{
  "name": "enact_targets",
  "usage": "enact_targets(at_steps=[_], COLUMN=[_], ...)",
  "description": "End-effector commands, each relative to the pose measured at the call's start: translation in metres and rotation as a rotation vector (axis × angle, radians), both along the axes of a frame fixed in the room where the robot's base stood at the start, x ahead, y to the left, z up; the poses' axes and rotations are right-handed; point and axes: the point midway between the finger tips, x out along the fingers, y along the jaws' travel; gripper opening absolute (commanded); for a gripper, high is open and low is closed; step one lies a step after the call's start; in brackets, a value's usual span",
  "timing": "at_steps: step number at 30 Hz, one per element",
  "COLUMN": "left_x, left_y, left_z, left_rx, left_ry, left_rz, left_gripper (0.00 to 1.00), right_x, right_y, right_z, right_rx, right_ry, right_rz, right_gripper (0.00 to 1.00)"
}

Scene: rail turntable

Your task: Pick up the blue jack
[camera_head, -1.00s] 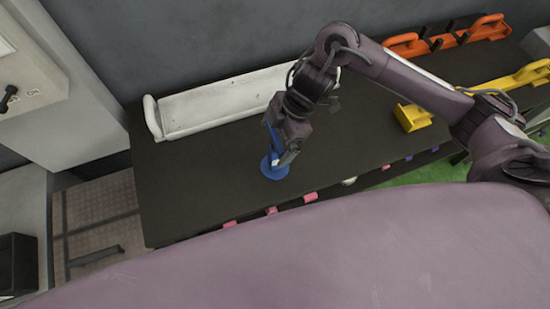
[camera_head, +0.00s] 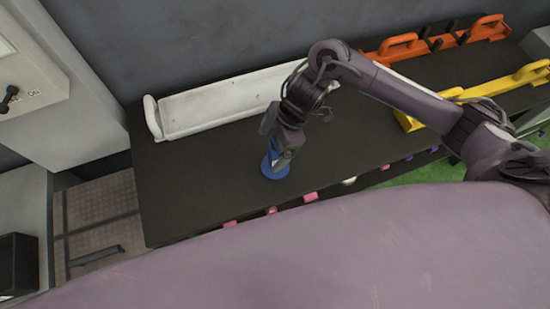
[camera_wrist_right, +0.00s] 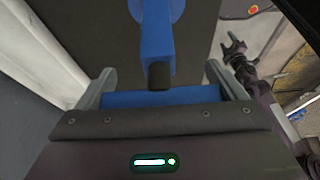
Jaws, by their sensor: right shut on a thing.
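The blue jack (camera_head: 270,171) stands upright near the front of the dark table, its round base at or very close to the table top. My right gripper (camera_head: 282,158) comes down over it from above and is shut on it, hiding its upper part. In the right wrist view the jack's blue post (camera_wrist_right: 157,40) runs away from the gripper (camera_wrist_right: 160,92), and a blue crosspiece lies between the two fingers. A dark arm end at the right of that view looks like my left gripper (camera_wrist_right: 232,62); its jaws are too small to read.
A long white tray-like piece (camera_head: 225,105) lies behind the jack. Orange (camera_head: 400,45) and yellow (camera_head: 480,92) handled pieces lie to the right. Several pink tabs (camera_head: 311,197) line the table's front edge. The table left of the jack is clear.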

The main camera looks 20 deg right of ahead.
Motion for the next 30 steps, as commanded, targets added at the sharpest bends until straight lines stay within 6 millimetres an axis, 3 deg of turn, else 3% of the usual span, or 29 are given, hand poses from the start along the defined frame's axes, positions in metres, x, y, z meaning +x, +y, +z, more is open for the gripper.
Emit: enact_targets(at_steps=[11, 17, 20, 30], left_x=[0.003, 0.003, 0.003, 0.003], left_y=[0.0, 0.0, 0.0, 0.0], left_z=[0.001, 0.002, 0.005, 0.027], left_rx=[0.0, 0.0, 0.0, 0.0], left_ry=[-0.005, -0.005, -0.005, -0.005], left_rz=[0.0, 0.0, 0.0, -0.001], left_gripper=[0.54, 0.54, 0.54, 0.54], right_x=[0.001, 0.002, 0.003, 0.003], right_y=[0.0, 0.001, 0.0, -0.001], right_z=[0.004, 0.02, 0.039, 0.13], right_rx=[0.001, 0.003, 0.0, -0.001], right_ry=[-0.004, -0.008, -0.01, -0.011], right_rz=[-0.001, 0.001, 0.001, 0.001], right_gripper=[0.24, 0.24, 0.24, 0.24])
